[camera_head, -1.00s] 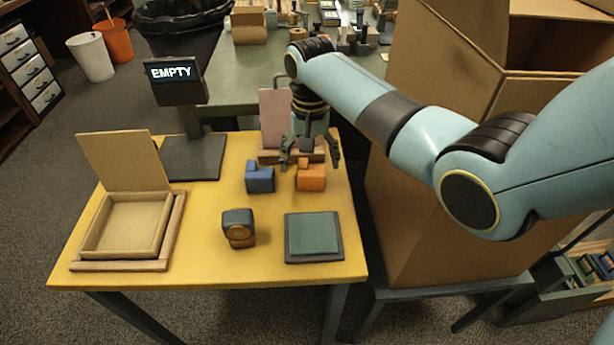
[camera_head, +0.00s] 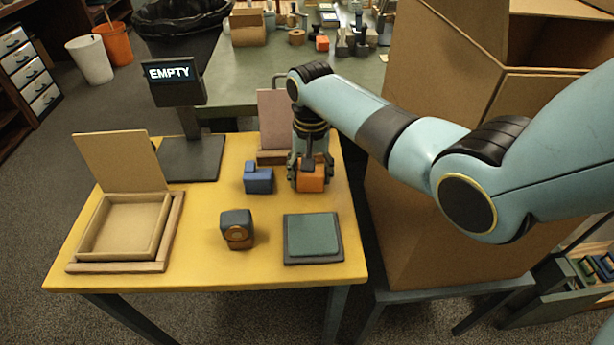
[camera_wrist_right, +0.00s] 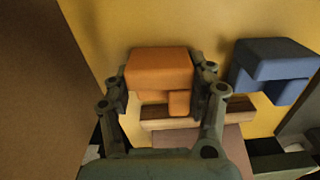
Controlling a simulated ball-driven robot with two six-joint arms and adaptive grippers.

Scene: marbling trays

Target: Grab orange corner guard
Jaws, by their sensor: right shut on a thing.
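The orange corner guard (camera_head: 311,181) stands on the yellow table toward its back right. My right gripper (camera_head: 310,172) is over it from above, with a finger on each side, shut on it. In the right wrist view the orange corner guard (camera_wrist_right: 160,72) sits between the two fingers of my right gripper (camera_wrist_right: 162,92). It appears to be still at table height; I cannot tell whether it touches the table. My left gripper is not in view.
A blue corner guard (camera_head: 258,180) stands close to the left. An open box (camera_head: 122,226) lies left. A sign reading EMPTY (camera_head: 173,84) stands behind. A large cardboard box (camera_head: 430,235) stands right.

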